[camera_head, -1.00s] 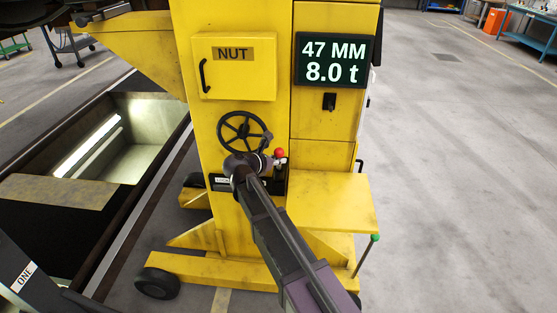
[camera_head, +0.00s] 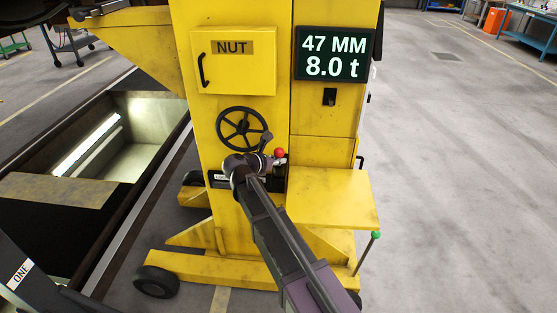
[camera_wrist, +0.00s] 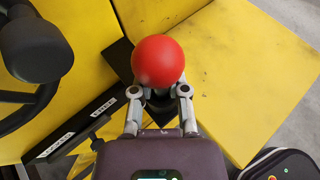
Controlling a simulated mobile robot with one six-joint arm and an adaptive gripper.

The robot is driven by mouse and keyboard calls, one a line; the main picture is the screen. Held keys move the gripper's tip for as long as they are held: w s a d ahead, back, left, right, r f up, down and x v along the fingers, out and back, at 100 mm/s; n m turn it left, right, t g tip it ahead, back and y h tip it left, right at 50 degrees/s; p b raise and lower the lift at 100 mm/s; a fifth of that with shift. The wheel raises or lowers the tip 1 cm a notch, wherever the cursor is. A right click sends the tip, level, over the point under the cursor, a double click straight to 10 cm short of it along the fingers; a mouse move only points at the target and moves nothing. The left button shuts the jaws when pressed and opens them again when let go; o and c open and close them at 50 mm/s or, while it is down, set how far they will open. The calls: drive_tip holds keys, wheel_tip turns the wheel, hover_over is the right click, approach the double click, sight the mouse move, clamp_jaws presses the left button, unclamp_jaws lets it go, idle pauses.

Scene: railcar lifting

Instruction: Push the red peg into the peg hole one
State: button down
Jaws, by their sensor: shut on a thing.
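The red peg (camera_head: 279,152) shows as a red ball-shaped knob at the front of the yellow lifting column. It also shows in the wrist view (camera_wrist: 158,61), large, at the fingertips. My gripper (camera_wrist: 158,92) is shut on the red peg, with one finger on each side just below the ball. The peg's lower part is mostly hidden by the fingers and the ball. I cannot make out peg hole one. A "ONE" label (camera_head: 22,274) is on a dark part at the lower left of the head view.
A yellow shelf (camera_head: 335,200) juts out at right. A display (camera_head: 332,57) reads 47 MM, 8.0 t. An open pit (camera_head: 110,140) lies left; floor at right is clear.

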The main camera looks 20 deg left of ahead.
drive_tip(key=shift+f+b, duration=0.65)
drive_tip(key=shift+f, duration=0.05)
drive_tip(key=c, duration=0.6)
unclamp_jaws()
drive_tip(key=shift+o, duration=0.2)
drive_tip(key=shift+r, duration=0.2)
wheel_tip(320, 180, up, 10)
drive_tip(key=p, duration=1)
drive_tip(key=shift+f, duration=0.1)
